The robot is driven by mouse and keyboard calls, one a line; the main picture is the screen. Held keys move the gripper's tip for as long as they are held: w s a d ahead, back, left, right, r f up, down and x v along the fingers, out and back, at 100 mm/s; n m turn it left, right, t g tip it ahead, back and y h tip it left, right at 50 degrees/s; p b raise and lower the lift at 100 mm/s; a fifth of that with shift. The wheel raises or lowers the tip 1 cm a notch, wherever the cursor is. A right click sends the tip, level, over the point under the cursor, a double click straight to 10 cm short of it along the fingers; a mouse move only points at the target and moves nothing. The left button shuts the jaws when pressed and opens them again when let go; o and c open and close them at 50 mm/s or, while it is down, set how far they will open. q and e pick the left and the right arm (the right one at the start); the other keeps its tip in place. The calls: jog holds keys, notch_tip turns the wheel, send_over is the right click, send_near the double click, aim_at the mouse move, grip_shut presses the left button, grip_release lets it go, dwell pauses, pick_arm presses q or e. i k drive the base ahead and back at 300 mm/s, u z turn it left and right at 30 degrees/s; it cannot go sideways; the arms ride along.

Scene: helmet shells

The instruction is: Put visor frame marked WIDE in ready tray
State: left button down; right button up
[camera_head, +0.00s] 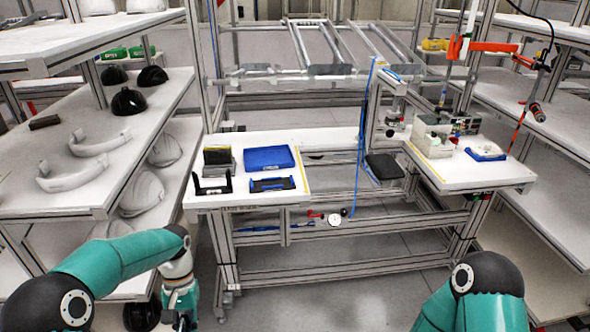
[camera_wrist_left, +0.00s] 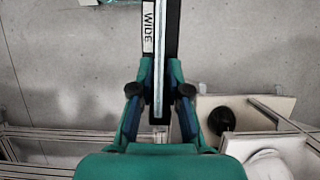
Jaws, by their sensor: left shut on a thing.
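In the left wrist view, my left gripper (camera_wrist_left: 160,98) is shut on a dark bar-shaped visor frame (camera_wrist_left: 172,35). A white label reading WIDE runs along its side, and its far end leaves the top of the picture. In the head view my left gripper (camera_head: 181,318) is low at the bottom edge, in front of the workbench; the frame cannot be made out there. A blue tray (camera_head: 268,158) lies on the workbench's left part; I cannot read whether it is the ready tray. My right arm shows at the lower right, its gripper out of view.
Beside the blue tray are a black-and-blue flat piece (camera_head: 272,184), a black bracket (camera_head: 212,184) and a dark upright holder (camera_head: 219,158). The left shelf (camera_head: 75,205) holds pale curved frames (camera_head: 95,141) and black shells (camera_head: 128,101). A grey box (camera_head: 433,137) stands at the right.

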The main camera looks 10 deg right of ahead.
aim_at(268, 160)
jog(key=z, duration=0.45)
jog(key=i, duration=1)
